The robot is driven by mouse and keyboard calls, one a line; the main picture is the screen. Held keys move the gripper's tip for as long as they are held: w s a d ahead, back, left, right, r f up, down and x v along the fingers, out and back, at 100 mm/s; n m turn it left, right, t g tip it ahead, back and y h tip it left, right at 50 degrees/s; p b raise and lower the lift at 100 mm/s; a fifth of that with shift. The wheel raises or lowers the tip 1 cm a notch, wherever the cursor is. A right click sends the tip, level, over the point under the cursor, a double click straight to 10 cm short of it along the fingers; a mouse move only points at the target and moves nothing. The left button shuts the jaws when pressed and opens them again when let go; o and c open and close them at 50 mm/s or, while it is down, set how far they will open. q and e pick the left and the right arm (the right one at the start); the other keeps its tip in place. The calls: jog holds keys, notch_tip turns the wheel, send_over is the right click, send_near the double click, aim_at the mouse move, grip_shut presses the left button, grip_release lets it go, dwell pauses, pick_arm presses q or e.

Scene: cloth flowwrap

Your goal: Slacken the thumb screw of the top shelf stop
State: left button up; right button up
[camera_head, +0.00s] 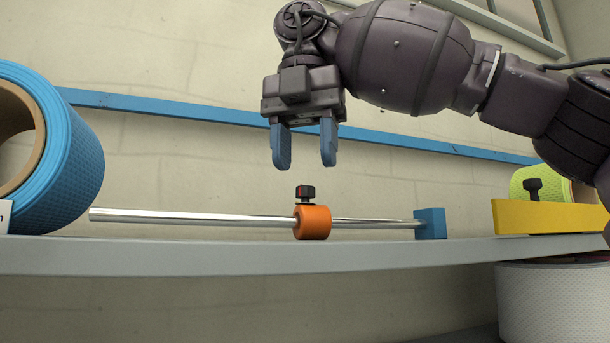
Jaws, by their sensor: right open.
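The orange stop collar (312,223) sits around a shiny metal rod (190,216) that runs along the top shelf. Its black thumb screw (305,192) stands upright on top of the collar. The rod's right end meets a blue block (430,223). My right gripper (305,155) is open and empty, with its two blue fingers pointing down. It is above the thumb screw, apart from it, with a clear gap between. My left gripper does not show.
A large blue roll (75,150) stands at the left of the grey shelf (200,258). At the right are a yellow bar (540,217) with a black knob (533,188) and a green roll (530,178) behind. A white roll (555,300) is below. A blue rail (410,143) crosses behind.

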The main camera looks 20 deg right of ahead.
aim_at(306, 187)
jog(key=shift+f, duration=1.6)
grip_shut()
